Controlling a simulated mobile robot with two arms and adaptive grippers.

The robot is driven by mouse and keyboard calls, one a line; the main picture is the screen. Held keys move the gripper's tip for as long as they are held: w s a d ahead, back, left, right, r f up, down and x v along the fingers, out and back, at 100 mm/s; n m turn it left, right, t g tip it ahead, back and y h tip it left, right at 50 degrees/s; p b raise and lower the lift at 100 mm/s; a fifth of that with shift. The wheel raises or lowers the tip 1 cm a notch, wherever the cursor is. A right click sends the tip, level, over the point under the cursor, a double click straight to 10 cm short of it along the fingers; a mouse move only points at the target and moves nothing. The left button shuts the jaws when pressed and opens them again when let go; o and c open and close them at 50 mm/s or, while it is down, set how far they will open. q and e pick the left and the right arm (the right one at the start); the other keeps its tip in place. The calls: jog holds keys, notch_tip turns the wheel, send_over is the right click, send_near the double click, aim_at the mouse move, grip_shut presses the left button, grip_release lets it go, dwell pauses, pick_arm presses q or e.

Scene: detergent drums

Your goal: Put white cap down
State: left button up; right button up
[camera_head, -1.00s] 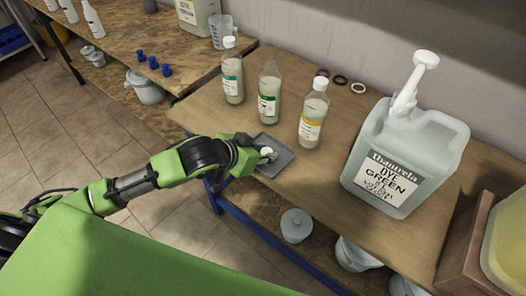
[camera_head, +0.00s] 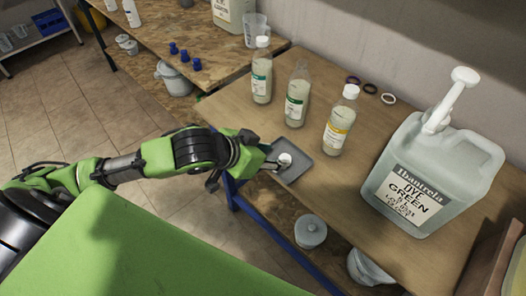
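The white cap (camera_head: 285,159) is at the small grey tray (camera_head: 303,167), near its left part, and looks to rest on it. My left gripper (camera_head: 274,165) is at the tray's left edge, close beside the cap. Its small dark fingers look parted, with the cap showing clear of them; whether they still touch is too small to tell. Behind the tray, the middle bottle (camera_head: 297,97) with a green label has no cap. The green-label bottle (camera_head: 261,78) to its left and the yellow-label bottle (camera_head: 340,125) to its right wear white caps. My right gripper is not in view.
A large dye jug (camera_head: 428,175) with a white pump stands at the right. Lidded pots (camera_head: 310,231) stand on the shelf below. Wood right of the tray is clear.

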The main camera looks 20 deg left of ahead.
pick_arm(q)
jog(key=p+v, duration=0.1)
jog(key=v, duration=0.4)
jog(key=shift+d+r+p, duration=0.1)
jog(key=shift+p, duration=0.25)
jog(key=shift+w, duration=0.1)
